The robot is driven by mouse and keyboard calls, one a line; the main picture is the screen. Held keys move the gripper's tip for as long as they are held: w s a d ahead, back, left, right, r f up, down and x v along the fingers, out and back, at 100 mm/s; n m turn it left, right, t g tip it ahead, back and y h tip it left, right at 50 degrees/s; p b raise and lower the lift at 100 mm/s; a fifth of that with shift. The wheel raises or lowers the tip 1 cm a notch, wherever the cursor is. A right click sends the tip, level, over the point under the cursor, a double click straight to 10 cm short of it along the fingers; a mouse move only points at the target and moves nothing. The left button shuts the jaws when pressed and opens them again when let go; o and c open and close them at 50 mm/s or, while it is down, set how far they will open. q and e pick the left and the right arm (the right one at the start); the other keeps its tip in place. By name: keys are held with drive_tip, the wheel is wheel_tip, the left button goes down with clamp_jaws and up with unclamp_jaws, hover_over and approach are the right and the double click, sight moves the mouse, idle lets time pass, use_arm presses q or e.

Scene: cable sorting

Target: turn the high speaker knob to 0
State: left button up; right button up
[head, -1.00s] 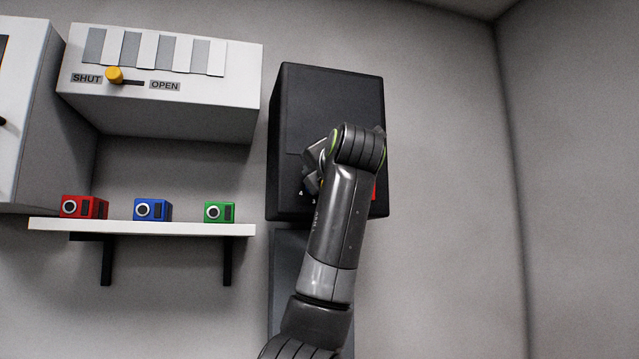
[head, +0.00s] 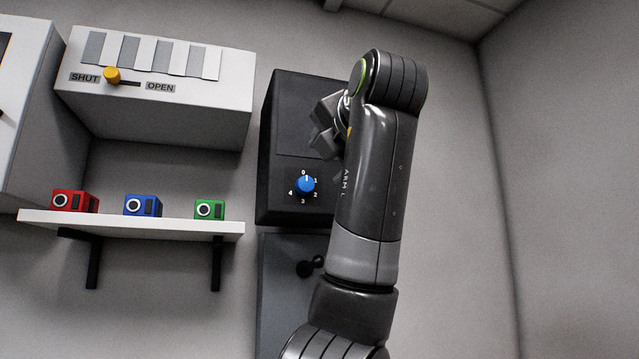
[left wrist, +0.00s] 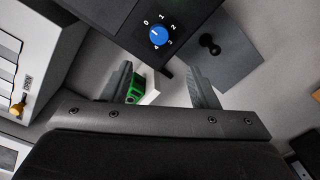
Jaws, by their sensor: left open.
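The high speaker is a black box (head: 285,130) on the wall. Its blue knob (head: 306,184) sits low on the front, ringed by numbers 0 to 4. The knob's white mark points up, at or very near 0. The knob also shows in the left wrist view (left wrist: 158,35), its mark towards the 0. My left gripper (head: 326,126) is open and empty, above and right of the knob in the head view, apart from it. Its two fingers (left wrist: 160,68) stand spread in the left wrist view. My arm hides the speaker's right part. My right gripper is not in view.
A grey panel (head: 275,300) with a black knob (head: 311,266) is below the speaker. A white shelf (head: 130,228) at left holds red, blue and green blocks. Above it is a white box (head: 180,112) with a yellow slider (head: 112,75). The right wall is bare.

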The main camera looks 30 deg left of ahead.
use_arm(q)
drive_tip(key=v, duration=0.3)
drive_tip(key=shift+s+d+b, duration=0.25)
drive_tip(key=shift+d+b, duration=0.05)
idle(0.3)
